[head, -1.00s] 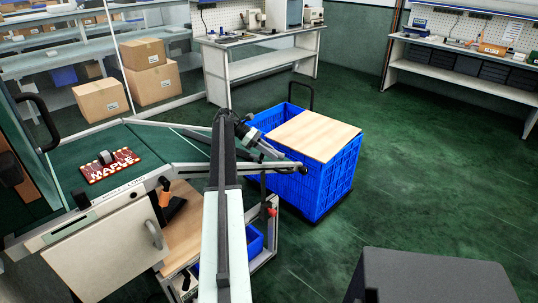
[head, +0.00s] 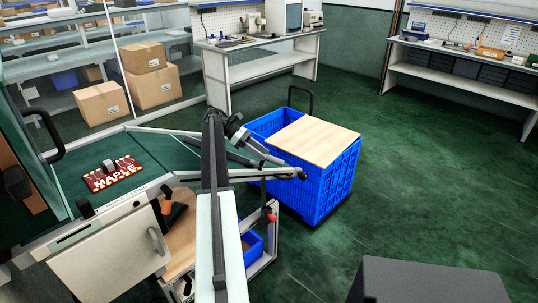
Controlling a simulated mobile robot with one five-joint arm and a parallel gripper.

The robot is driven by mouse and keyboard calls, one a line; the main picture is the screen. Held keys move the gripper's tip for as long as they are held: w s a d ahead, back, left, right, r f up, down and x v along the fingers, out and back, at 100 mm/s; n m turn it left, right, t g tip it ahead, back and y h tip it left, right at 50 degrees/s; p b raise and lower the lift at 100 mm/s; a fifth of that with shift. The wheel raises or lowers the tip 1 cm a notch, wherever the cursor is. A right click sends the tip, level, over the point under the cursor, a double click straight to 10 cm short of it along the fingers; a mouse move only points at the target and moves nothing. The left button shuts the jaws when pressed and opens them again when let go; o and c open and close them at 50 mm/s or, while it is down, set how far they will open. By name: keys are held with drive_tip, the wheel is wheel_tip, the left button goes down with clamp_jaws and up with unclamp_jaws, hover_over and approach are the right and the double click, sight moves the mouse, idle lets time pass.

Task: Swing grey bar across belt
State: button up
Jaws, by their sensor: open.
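A grey bar (head: 205,175) reaches out from the right side of the machine, past the end of the green belt (head: 168,151), toward the blue crate. A dark round knob (head: 301,173) sits at its far end. My arm crosses in front of the bar and hides part of it. My gripper (head: 275,160) is open, just above and left of the knob; I cannot tell whether it touches the bar. A red board (head: 113,180) marked MAPLE lies on the belt, left of my arm.
A blue crate (head: 335,185) with a wooden panel (head: 312,140) on top stands right of the bar. A white door (head: 105,262) with a handle is at the machine's front. Workbenches (head: 262,65) stand at the back.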

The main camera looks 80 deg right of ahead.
drive_tip(key=v, duration=0.2)
drive_tip(key=shift+w+r, duration=0.2)
